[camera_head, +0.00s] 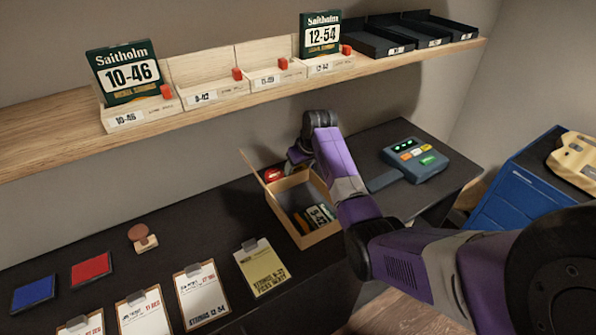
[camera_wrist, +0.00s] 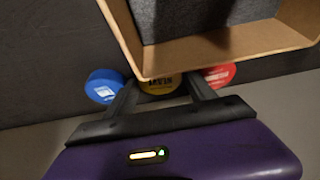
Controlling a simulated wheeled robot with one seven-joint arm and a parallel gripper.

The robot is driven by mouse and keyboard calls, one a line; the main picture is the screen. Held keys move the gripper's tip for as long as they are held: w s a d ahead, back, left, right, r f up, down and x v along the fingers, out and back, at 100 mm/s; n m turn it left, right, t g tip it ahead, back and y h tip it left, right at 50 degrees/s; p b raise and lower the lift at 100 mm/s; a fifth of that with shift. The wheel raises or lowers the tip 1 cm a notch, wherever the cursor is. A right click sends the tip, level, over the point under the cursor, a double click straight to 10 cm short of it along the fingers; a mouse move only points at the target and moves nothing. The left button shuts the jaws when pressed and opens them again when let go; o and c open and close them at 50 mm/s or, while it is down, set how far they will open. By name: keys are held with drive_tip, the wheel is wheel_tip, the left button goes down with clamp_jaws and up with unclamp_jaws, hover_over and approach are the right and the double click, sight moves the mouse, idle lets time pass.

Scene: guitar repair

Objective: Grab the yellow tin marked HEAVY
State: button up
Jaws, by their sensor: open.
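The yellow tin (camera_wrist: 160,88) lies behind the cardboard box in the wrist view, partly covered by the box's rim. Dark print shows on it, but I cannot read it surely. My gripper (camera_wrist: 160,79) is open, with one finger on each side of the yellow tin; I cannot tell whether they touch it. A blue tin (camera_wrist: 103,87) is outside the left finger and a red tin (camera_wrist: 222,75) outside the right one. In the head view the red tin (camera_head: 273,174) shows beside my gripper (camera_head: 292,165); the yellow tin is hidden there.
The open cardboard box (camera_head: 318,237), holding string packs, stands close to my gripper. A device with lit buttons (camera_head: 415,158) is to the right. The wooden shelf (camera_head: 245,103) runs above. Clipboards (camera_head: 263,267) and ink pads (camera_head: 91,268) lie on the dark bench at left.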

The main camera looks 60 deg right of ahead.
drive_tip(key=c, duration=1)
drive_tip(key=shift+r, duration=0.1)
